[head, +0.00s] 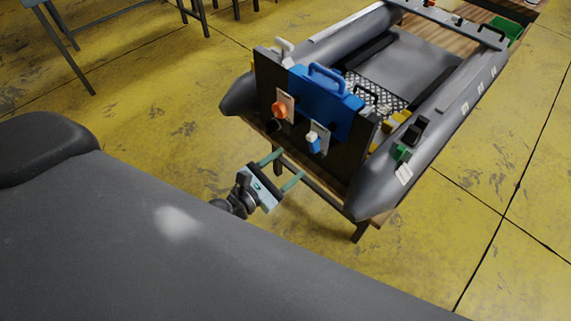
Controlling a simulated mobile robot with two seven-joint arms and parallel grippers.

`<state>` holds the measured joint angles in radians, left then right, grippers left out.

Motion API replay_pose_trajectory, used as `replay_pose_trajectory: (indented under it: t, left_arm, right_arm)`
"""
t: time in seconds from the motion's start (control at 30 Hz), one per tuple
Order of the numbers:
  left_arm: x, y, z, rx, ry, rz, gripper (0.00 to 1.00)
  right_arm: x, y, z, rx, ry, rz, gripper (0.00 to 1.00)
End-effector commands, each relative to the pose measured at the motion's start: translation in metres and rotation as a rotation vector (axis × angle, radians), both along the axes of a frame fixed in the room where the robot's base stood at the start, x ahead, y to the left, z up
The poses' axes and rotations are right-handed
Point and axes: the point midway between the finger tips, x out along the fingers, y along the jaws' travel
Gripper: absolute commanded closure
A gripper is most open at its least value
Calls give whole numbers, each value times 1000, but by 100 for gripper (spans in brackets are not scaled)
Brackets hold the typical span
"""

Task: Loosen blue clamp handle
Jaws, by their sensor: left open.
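The blue clamp handle (314,145) sits on a small pale bracket on the dark transom board (273,79) of the grey inflatable boat (375,180). An orange knob (279,109) on a similar pale plate is to its left. A larger blue box with a carrying handle (325,105) sits against the board just above them. My left gripper (289,168) is open and empty, its two greenish fingers spread and pointing up and right toward the transom. It appears below and left of the blue clamp handle, apart from it. My right gripper is not in view.
The boat rests on a wooden-topped table (360,227) with dark legs. A green block (401,153) is on its right tube, and a green bin (507,31) stands at the far end. Other table legs (65,50) show at upper left. The yellow floor (150,120) is clear.

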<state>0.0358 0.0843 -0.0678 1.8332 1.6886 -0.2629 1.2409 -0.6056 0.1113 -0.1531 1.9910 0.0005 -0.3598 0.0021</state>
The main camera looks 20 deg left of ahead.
Motion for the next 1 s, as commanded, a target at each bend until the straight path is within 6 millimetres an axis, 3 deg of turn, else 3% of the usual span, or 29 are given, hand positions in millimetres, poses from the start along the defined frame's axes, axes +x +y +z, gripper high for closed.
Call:
replay_pose_trajectory:
  t: [0.37, 0.87, 1.0]
  left_arm:
    - [12, -3, 4, -30, -1, 1, 42]
    - [89, -31, 3, -29, 0, 2, 42]
    - [86, -30, -3, 254, -95, -3, 42]
  right_arm:
    - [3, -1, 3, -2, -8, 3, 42]
    - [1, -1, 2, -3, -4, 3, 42]
    - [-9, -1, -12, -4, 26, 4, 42]
